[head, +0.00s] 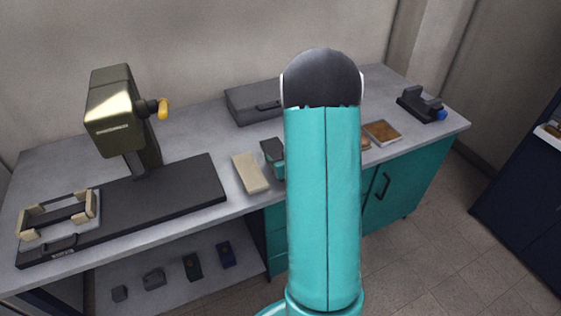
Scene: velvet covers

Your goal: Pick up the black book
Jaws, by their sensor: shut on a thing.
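A dark, flat-sided piece that looks like the black book (271,148) shows just left of my raised teal arm, beside the cream block on the table. A small teal part of my gripper (279,168) sits against its lower edge, and my gripper is shut on it. My forearm hides most of the gripper and the right side of the book. I cannot tell whether the book is lifted or still touches the table.
The cream block (250,172) lies close on the left. A grey case (252,101) stands behind. A tray (382,132) and black device (421,104) are right. Small items lie on the lower shelf (170,295).

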